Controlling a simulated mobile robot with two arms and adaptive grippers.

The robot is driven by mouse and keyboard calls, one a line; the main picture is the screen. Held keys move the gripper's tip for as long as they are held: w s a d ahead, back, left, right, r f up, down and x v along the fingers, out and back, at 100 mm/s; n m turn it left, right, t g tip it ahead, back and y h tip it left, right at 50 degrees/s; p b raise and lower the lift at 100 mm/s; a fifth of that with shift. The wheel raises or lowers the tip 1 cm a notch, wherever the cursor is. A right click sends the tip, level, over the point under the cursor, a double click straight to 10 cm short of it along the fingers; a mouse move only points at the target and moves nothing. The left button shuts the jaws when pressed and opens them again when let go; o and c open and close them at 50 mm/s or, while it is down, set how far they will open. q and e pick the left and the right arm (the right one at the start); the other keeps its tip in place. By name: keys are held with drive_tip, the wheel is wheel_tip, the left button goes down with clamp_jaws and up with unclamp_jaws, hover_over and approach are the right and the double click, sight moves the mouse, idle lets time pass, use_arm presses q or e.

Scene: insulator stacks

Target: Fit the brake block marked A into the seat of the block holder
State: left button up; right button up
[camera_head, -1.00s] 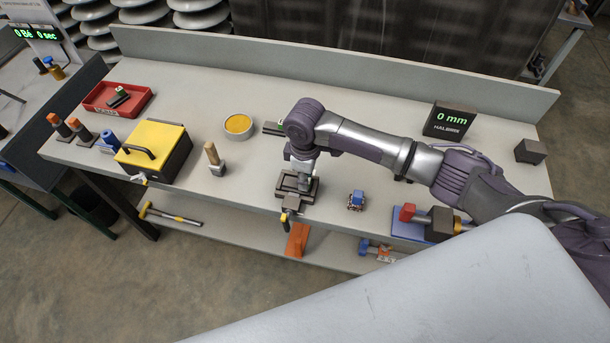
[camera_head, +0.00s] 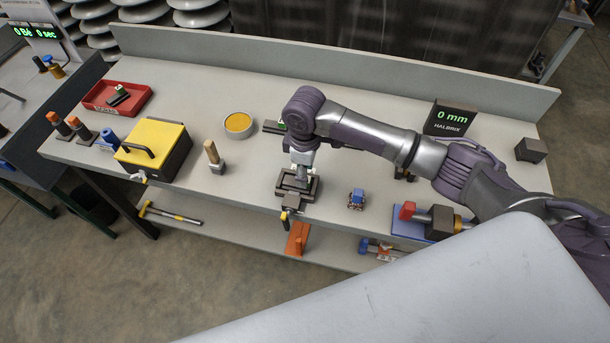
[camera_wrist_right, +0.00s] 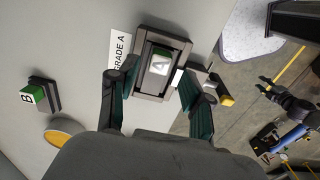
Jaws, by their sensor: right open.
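The block holder (camera_head: 311,192) is a dark rectangular frame near the front edge of the bench. It also shows in the right wrist view (camera_wrist_right: 147,86), beside a white label reading GRADE A (camera_wrist_right: 117,58). The brake block marked A (camera_wrist_right: 160,63), with a green-and-white top, lies within the holder's frame; I cannot tell if it is fully down. My right gripper (camera_head: 299,176) is above the holder, pointing down. In the right wrist view its fingers (camera_wrist_right: 155,98) are open, one on each side of the holder, apart from the block. My left gripper is not in view.
A block marked B (camera_wrist_right: 34,95) lies near the round yellow-filled tin (camera_head: 238,124). A red tray (camera_head: 117,98) holds another dark block. A yellow-lidded box (camera_head: 155,142), a wooden-handled tool (camera_head: 213,156), a small blue item (camera_head: 357,198) and a gauge display (camera_head: 450,121) stand on the bench.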

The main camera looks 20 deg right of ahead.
wheel_tip(320, 180, up, 10)
drive_tip(key=shift+f+b, duration=0.2)
drive_tip(key=shift+b, duration=0.15)
drive_tip(key=s+a+f+m+t+y, duration=0.1)
drive_tip(key=s+a+f+y, duration=0.1)
drive_tip(key=s+a+f, duration=0.3)
drive_tip(key=s+a+f+m+t+y, duration=0.1)
drive_tip(key=s+a+f+m, duration=0.15)
drive_tip(key=s, duration=0.45)
drive_tip(key=s+d+f+m+t+h, duration=0.25)
drive_tip(key=s+d+m, duration=0.35)
drive_tip(key=s+d, duration=0.6)
wheel_tip(320, 180, down, 27)
drive_tip(key=s+g, duration=0.2)
drive_tip(key=s+d+f+g, duration=0.1)
drive_tip(key=s+d+f, duration=0.1)
drive_tip(key=s+f, duration=1.3)
drive_tip(key=shift+s+d+n, duration=0.2)
drive_tip(key=shift+s+n, duration=0.15)
drive_tip(key=shift+s, duration=0.25)
